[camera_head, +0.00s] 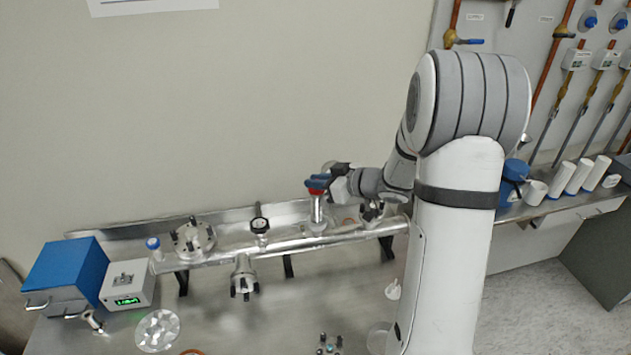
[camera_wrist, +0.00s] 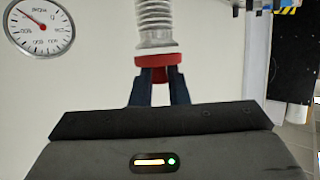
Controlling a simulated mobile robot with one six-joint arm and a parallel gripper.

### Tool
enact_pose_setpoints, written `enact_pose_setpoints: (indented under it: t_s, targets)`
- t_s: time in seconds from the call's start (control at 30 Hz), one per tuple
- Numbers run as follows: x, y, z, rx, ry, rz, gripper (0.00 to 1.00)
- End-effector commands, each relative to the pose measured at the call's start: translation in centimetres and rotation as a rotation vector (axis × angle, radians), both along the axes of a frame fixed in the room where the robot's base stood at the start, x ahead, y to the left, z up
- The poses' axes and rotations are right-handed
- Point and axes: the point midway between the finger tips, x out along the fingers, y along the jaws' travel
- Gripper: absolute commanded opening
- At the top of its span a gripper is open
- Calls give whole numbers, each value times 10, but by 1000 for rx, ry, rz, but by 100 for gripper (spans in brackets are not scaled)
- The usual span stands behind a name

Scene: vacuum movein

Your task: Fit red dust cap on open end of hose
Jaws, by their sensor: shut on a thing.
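The red dust cap (camera_head: 317,187) is held between the fingers of my gripper (camera_head: 323,180) above the pipe. In the wrist view the red cap (camera_wrist: 159,60) sits between the two dark fingertips (camera_wrist: 160,76), which are shut on it. The ribbed, silvery hose (camera_wrist: 155,18) ends in a smooth pale cuff right against the cap, in line with it. The hose (camera_head: 317,211) stands upright in the head view, with the cap at its top end. Cap and hose appear to touch; how far the cap is over the end cannot be told.
A horizontal metal pipe (camera_head: 290,246) with flanges runs below. A round gauge (camera_wrist: 40,27) is close by in the wrist view. A blue box (camera_head: 68,275) and a small display unit (camera_head: 127,286) stand at the left.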

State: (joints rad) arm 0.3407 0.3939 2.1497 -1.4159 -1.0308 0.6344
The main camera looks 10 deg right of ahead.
Motion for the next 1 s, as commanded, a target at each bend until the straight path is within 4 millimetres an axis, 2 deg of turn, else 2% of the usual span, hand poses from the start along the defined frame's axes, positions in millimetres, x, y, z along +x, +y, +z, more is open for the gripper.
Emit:
enact_pose_setpoints:
  t_s: [1.0]
  targets:
    - [0,-1,-10,0,0,-1,0]
